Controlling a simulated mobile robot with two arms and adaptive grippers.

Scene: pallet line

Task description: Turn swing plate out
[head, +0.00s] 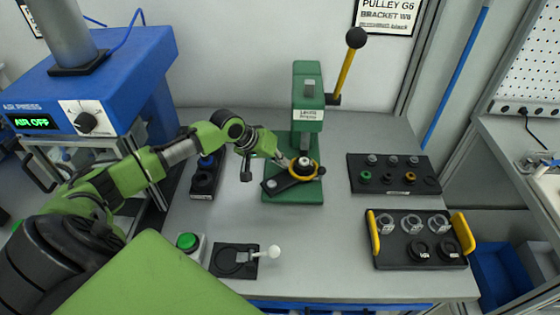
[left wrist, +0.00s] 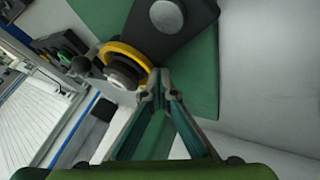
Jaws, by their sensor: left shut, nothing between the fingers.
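The green lever press (head: 308,100) stands at the back middle, with a black swing plate (head: 277,186) low over its green base (head: 300,195). The plate's pivot end is at the left and a yellow ring (head: 316,174) with a part in it sits at the other end. In the left wrist view the black plate (left wrist: 185,40) and yellow ring (left wrist: 128,52) show close up. My left gripper (head: 287,163) is shut and empty, its tips (left wrist: 160,84) right beside the ring's edge; I cannot tell whether they touch. My right gripper is not in view.
The press lever with its black knob (head: 356,38) rises at the right. A blue air press (head: 120,80) stands left. Black part trays (head: 365,187) and a yellow-handled tray (head: 400,260) are at right. A green button (head: 187,241) and black fixture (head: 228,272) are in front.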

